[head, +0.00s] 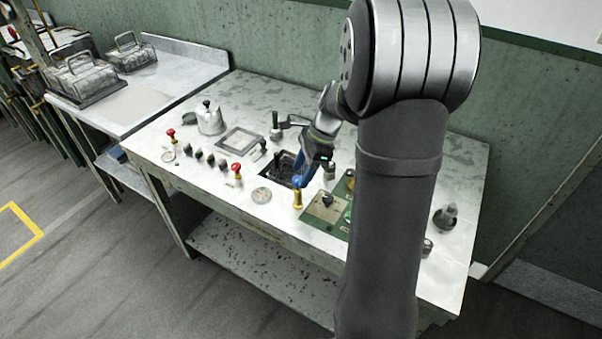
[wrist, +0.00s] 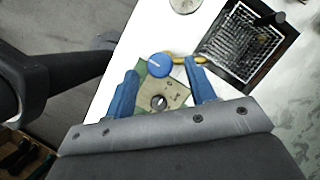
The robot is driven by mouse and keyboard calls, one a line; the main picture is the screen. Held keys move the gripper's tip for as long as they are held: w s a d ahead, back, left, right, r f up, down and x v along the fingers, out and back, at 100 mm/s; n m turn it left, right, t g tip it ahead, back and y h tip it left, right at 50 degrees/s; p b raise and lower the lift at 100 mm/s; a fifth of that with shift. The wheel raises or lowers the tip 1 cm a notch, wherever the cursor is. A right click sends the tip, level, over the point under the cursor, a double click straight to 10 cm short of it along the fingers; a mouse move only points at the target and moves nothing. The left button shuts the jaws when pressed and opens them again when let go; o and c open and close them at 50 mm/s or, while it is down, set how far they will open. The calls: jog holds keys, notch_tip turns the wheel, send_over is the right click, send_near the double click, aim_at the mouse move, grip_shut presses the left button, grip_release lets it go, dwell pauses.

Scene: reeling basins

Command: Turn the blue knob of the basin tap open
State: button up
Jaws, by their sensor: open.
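The blue knob (wrist: 159,65) is round with a pale mark on its face, on a brass tap (wrist: 187,60). In the head view the brass tap (head: 298,199) stands upright near the table's front edge, with the blue knob (head: 297,182) on top. My gripper (wrist: 160,67) is open, with blue fingers on either side of the knob in the wrist view. Contact cannot be made out. In the head view my gripper (head: 301,172) reaches down from above close to the knob, and its fingers partly overlap.
A black grated basin (head: 272,166) lies beside the tap. A green panel with a dial (head: 326,203) is close on the right. Two red-knobbed taps (head: 237,171) and a kettle (head: 209,120) stand to the left. A grey fitting (head: 445,216) is at the right.

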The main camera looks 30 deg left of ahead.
jog(key=shift+s+a+f, duration=0.15)
jog(key=shift+s+f, duration=0.05)
jog(key=shift+f, duration=0.45)
jog(key=c, duration=1)
